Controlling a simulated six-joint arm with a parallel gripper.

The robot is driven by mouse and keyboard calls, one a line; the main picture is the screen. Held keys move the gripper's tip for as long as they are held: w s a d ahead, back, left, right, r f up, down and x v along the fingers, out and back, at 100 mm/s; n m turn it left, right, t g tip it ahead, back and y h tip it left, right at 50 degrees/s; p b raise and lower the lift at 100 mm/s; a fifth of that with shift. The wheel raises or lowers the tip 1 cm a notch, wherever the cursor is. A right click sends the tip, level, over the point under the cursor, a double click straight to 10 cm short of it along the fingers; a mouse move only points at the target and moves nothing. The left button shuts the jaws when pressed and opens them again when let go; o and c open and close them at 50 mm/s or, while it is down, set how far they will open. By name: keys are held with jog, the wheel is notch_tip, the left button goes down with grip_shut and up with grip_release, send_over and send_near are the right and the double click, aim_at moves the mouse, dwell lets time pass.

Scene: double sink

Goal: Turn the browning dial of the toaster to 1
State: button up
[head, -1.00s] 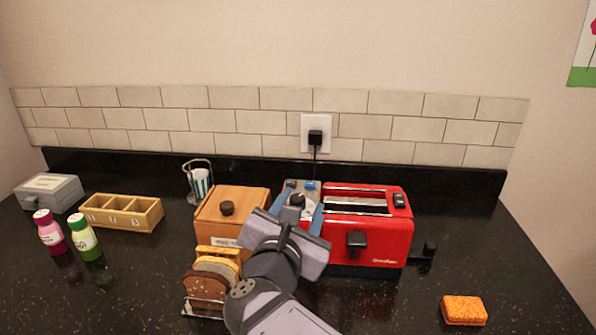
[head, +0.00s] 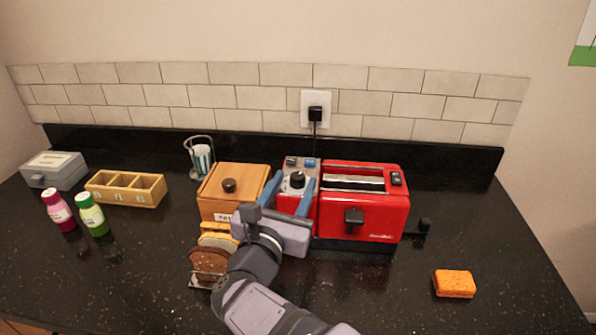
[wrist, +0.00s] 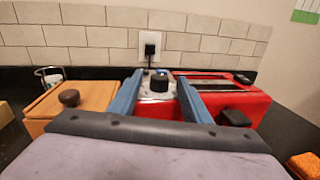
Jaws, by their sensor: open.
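The red toaster (head: 365,205) stands on the dark counter with its slots on top and a black lever on its front. Its control panel at the left end carries a round black browning dial (head: 297,180) on a pale plate, with blue and grey buttons behind it. The dial also shows in the wrist view (wrist: 159,83). My gripper (head: 293,178) is open, its two blue fingers on either side of the dial, with space between each finger and the dial. I cannot read the dial's numbers or pointer. In the wrist view my gripper (wrist: 158,82) frames the dial.
A wooden bread box (head: 233,186) with a dark knob stands close to the left of the toaster. A rack of bread slices (head: 210,258) is in front of it. An orange sponge (head: 454,283) lies at the right. The front right counter is largely clear.

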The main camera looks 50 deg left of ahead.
aim_at(296, 181)
jog(key=shift+p+x, duration=0.55)
jog(key=shift+x, duration=1.3)
jog(key=c, duration=1)
jog(key=shift+c, duration=0.2)
